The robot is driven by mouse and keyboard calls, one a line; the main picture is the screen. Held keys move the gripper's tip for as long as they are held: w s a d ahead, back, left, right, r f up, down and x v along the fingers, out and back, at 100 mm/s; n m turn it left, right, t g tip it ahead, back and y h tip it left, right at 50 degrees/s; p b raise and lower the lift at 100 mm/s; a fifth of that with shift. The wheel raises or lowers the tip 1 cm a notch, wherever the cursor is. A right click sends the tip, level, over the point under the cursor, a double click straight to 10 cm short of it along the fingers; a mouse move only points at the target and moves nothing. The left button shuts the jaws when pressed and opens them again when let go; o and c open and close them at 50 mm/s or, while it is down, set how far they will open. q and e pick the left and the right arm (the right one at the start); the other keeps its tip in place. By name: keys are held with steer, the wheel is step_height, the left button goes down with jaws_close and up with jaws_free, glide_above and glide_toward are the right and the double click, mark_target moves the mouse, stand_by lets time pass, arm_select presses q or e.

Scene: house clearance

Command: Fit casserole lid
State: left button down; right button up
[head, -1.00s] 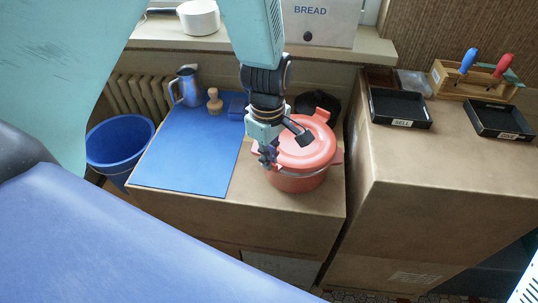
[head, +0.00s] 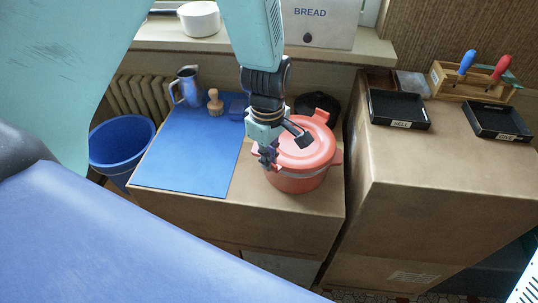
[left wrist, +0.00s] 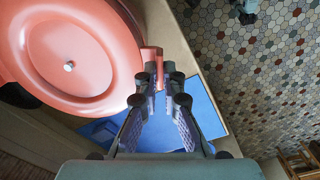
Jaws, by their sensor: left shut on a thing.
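The coral-red casserole (head: 297,184) stands on the cardboard-brown box top, right of the blue mat. Its round coral lid (head: 312,152) lies over the pot's mouth, with a pale band showing below its edge; I cannot tell whether it is fully seated. In the left wrist view the lid (left wrist: 100,88) fills the upper left, with a small metal knob at its middle. My left gripper (head: 268,160) is at the lid's near-left edge, shut on the lid's side tab (left wrist: 152,54). The fingers hide part of the tab. My right gripper is not in view.
A dark round thing (head: 325,101) sits behind the casserole. A taller box to the right bears two black trays (head: 400,108) and a tool caddy. A blue bucket (head: 121,141) stands left.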

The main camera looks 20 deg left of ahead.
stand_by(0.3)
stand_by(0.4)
arm_select(q)
steer(key=shift+p, duration=0.4)
steer(key=shift+p, duration=0.35)
steer(key=shift+f+b, duration=0.3)
steer(key=shift+f, duration=0.6)
stand_by(1.1)
steer(key=shift+f+p, duration=0.1)
steer(key=shift+p, duration=0.2)
stand_by(0.6)
steer(key=c, duration=1.4)
jaws_free()
